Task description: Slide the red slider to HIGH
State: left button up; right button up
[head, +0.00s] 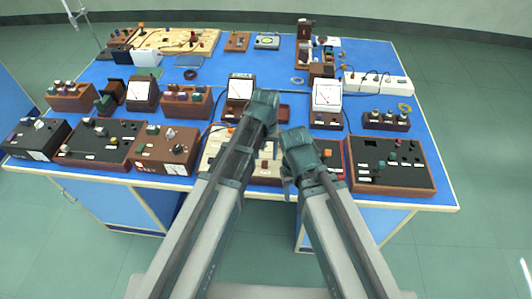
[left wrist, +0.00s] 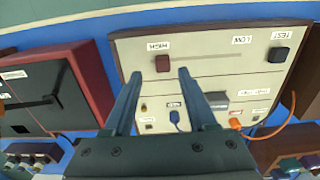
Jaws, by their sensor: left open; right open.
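The red slider (left wrist: 162,63) sits on a cream panel (left wrist: 215,72), at the HIGH end of its dark slot. The labels appear upside down in the left wrist view, with LOW at the slot's other end. The slider also shows near the front of the cream panel in the head view (head: 264,165). My left gripper (left wrist: 159,73) is open, with the slider between and just beyond its fingertips in the picture. I cannot tell whether they touch. My right gripper (head: 289,188) is open and empty to the right of the slider, its fingers partly hidden.
A dark TEST button (left wrist: 278,57) stands beyond LOW. Blue (left wrist: 175,116) and orange (left wrist: 235,123) plugs sit on the panel, with cables. A dark red-sided box (head: 390,165) stands to the right. Boxes and meters crowd the blue bench (head: 425,125).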

notch_tip(320, 180, up, 10)
jog(key=p, duration=0.8)
jog(key=shift+f, duration=0.25)
